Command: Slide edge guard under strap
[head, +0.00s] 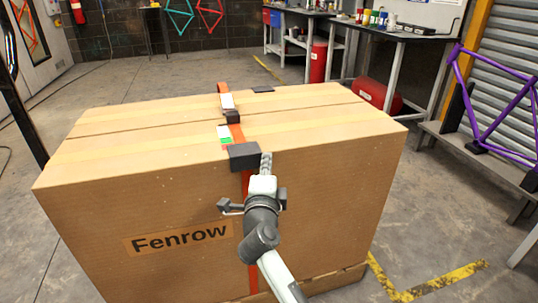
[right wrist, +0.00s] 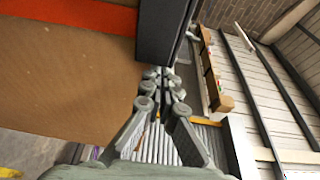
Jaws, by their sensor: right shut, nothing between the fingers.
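A large cardboard box (head: 180,205) stands in front of me. An orange strap (head: 235,133) runs across its top and down its front; it also shows in the right wrist view (right wrist: 70,14). A dark edge guard (head: 244,157) sits at the box's front top edge, in line with the strap. No orange shows across its visible face. In the right wrist view the guard (right wrist: 160,30) is a dark block just beyond my fingertips. My right gripper (head: 266,163) is shut and empty at the guard's right end; contact cannot be told. My left gripper is out of view.
A black buckle (head: 232,117) and a white-green label (head: 224,136) lie along the strap. A small dark piece (head: 263,89) lies near the box's far edge. A purple bike frame (head: 490,115) stands at right, with a workbench (head: 395,32) behind. Floor beside the box is clear.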

